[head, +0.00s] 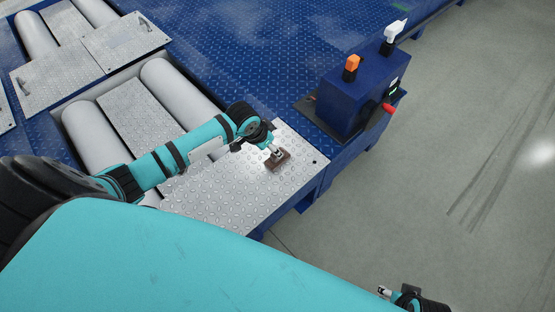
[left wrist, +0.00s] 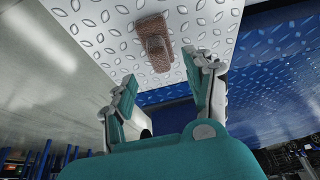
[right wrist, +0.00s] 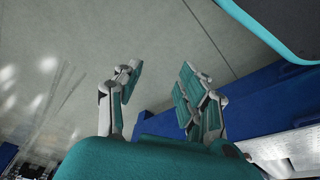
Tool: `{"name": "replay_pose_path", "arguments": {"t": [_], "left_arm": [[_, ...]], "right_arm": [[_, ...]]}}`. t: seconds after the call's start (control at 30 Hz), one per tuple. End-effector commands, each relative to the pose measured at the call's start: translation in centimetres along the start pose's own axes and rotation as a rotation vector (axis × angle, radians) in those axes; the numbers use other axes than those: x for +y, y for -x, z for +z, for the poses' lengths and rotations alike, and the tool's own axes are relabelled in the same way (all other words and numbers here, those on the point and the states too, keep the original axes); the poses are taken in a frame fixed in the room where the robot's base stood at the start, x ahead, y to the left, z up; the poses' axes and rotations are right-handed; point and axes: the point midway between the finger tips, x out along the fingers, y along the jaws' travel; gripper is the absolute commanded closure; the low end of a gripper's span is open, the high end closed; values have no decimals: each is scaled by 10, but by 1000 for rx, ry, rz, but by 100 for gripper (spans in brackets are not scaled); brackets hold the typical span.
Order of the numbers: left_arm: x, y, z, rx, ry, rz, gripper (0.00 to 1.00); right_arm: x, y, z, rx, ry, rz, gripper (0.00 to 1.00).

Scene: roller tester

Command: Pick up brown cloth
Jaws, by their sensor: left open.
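The brown cloth (head: 279,161) is a small folded piece lying on the silver tread plate (head: 235,188). In the left wrist view the cloth (left wrist: 155,48) lies ahead of the fingertips, roughly in line with the gap between them. My left gripper (head: 273,150) is right by the cloth in the head view, partly covering it. In the left wrist view that gripper (left wrist: 165,70) has its fingers spread with nothing between them. My right gripper (head: 394,292) is at the bottom edge of the head view, away from the plate. The right wrist view shows it (right wrist: 158,72) open and empty above the floor.
A blue control box (head: 350,100) with an orange knob (head: 351,66), a white knob (head: 394,30) and a red handle (head: 389,109) stands right of the plate. Grey rollers (head: 93,137) lie to its left. The grey floor (head: 470,170) at right is clear.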

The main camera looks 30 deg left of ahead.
Motion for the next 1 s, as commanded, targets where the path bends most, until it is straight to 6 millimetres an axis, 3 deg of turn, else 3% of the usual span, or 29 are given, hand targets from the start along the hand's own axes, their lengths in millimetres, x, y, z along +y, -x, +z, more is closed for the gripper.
{"name": "replay_pose_path", "arguments": {"t": [0.37, 0.7, 1.0], "left_arm": [[1, -26, 1, 0, 0, 0, 46], [1, -63, 2, 1, -1, -1, 46], [1, -66, 1, 1, -1, -1, 46]], "right_arm": [[2, 33, -8, 21, -3, 4, 60], [4, 91, -10, 49, -6, 9, 60], [4, 100, -9, 50, -6, 9, 60]]}}
